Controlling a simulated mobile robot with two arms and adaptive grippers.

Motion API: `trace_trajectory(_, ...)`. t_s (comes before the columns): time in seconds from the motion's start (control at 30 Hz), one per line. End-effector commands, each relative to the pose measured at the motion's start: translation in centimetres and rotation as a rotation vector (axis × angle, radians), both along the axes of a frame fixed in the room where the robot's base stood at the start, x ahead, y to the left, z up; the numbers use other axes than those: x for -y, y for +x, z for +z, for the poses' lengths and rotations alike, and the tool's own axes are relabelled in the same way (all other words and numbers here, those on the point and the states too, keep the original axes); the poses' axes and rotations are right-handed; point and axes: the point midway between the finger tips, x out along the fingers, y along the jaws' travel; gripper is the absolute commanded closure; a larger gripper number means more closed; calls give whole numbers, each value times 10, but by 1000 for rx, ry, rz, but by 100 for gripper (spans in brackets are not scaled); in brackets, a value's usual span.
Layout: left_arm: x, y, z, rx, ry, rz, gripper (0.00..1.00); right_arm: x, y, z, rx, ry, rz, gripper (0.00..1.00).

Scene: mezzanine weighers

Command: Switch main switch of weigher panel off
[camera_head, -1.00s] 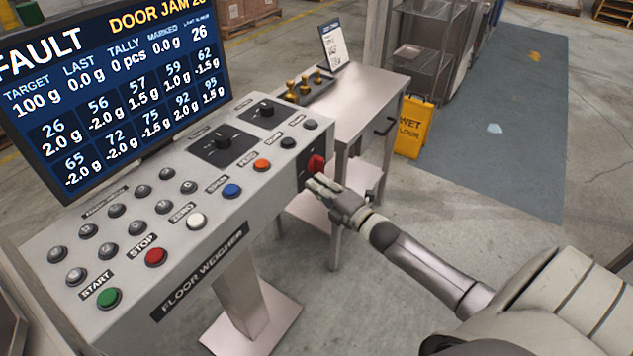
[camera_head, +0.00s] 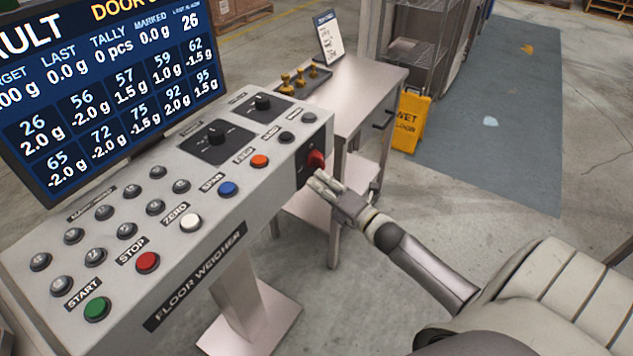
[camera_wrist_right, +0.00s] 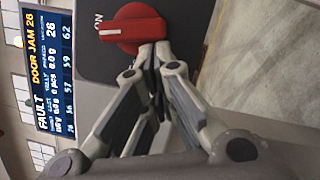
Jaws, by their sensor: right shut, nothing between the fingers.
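The weigher panel (camera_head: 130,235) is a grey sloped console on a pedestal. Its main switch, a red rotary knob (camera_head: 316,160), sits on a dark plate on the panel's right end face. In the right wrist view the red knob (camera_wrist_right: 133,27) fills the top middle, with the word ON beside it on the dark plate (camera_wrist_right: 100,65). My right gripper (camera_head: 318,183) is shut and empty, its fingertips at the knob's lower edge. In the wrist view the fingertips (camera_wrist_right: 153,48) overlap the knob's edge; I cannot tell whether they touch it. My left gripper is not in view.
A screen (camera_head: 110,85) reading FAULT and DOOR JAM stands behind the panel. A steel side table (camera_head: 350,88) with brass weights (camera_head: 300,77) stands beyond the panel's right end. The floor at right is open.

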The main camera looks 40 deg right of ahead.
Motion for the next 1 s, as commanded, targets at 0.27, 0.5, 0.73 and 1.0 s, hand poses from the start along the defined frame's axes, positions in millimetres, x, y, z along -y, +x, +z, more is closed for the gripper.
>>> trace_trajectory(0.27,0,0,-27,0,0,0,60,5,1,-9,60,-140,-1,100)
trace_trajectory(0.5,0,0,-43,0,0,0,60,9,3,-11,103,-246,-1,100)
trace_trajectory(0.73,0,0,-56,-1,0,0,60,13,4,-13,144,-345,-1,100)
trace_trajectory(1.0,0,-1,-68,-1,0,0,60,18,2,-15,152,-370,0,100)
